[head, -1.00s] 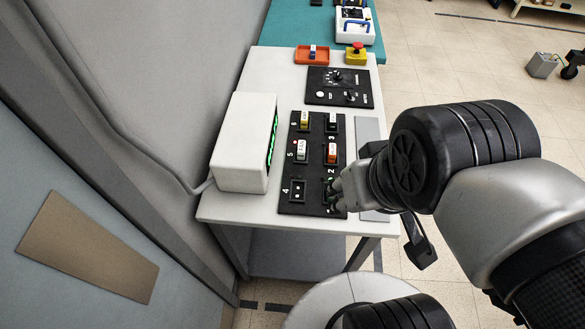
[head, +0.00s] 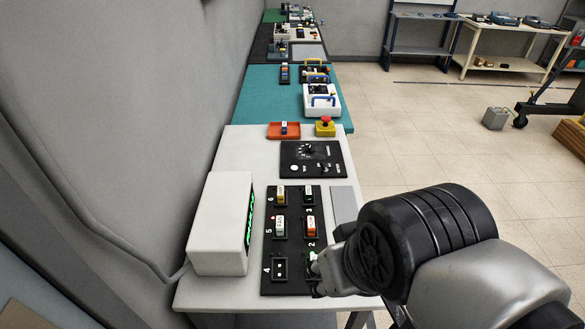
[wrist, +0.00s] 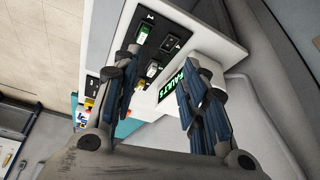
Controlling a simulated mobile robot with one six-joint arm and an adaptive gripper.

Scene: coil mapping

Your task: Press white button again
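A black panel (head: 265,255) with numbered slots lies on the white table. A white rocker switch (head: 280,225) sits in slot 5. A small round white button (head: 295,167) is on the separate black dial panel (head: 322,158) farther back. My gripper (wrist: 158,72) is open and empty, its two blue-padded fingers apart. In the head view it is at the near right of the numbered panel, by slot 1, with its fingers partly hidden. The wrist view shows a green-and-white switch (wrist: 144,32) at number 1, just beyond one finger.
A white box (head: 217,225) with a green-lit display stands left of the panel; its display (wrist: 171,86) seems to read "FAULTS". An orange tray (head: 284,136) and a yellow box with a red button (head: 325,127) sit farther back. Open floor (head: 420,130) lies right.

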